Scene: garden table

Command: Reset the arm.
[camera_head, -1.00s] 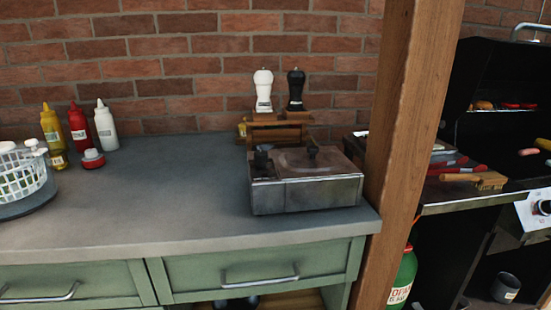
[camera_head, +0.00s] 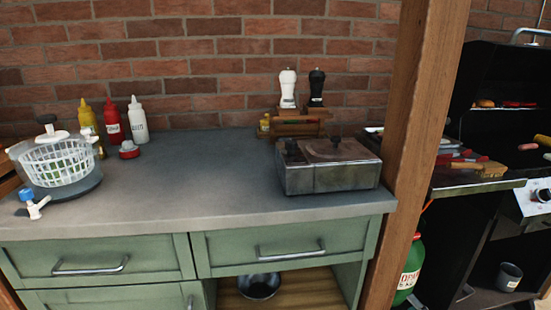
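The task names only my arm, and neither the arm nor my gripper shows in the head view. Whether the gripper is open or shut, and whether it holds anything, cannot be seen. In front of me is a garden counter (camera_head: 200,180) with a grey top and green drawers. A metal box with a lidded top (camera_head: 330,172) stands at its right end.
A white basket (camera_head: 60,162) sits on a round dark base at the left, near several sauce bottles (camera_head: 113,122). A wooden post (camera_head: 420,150) rises at the right, before a black grill (camera_head: 490,210). The counter's middle is clear.

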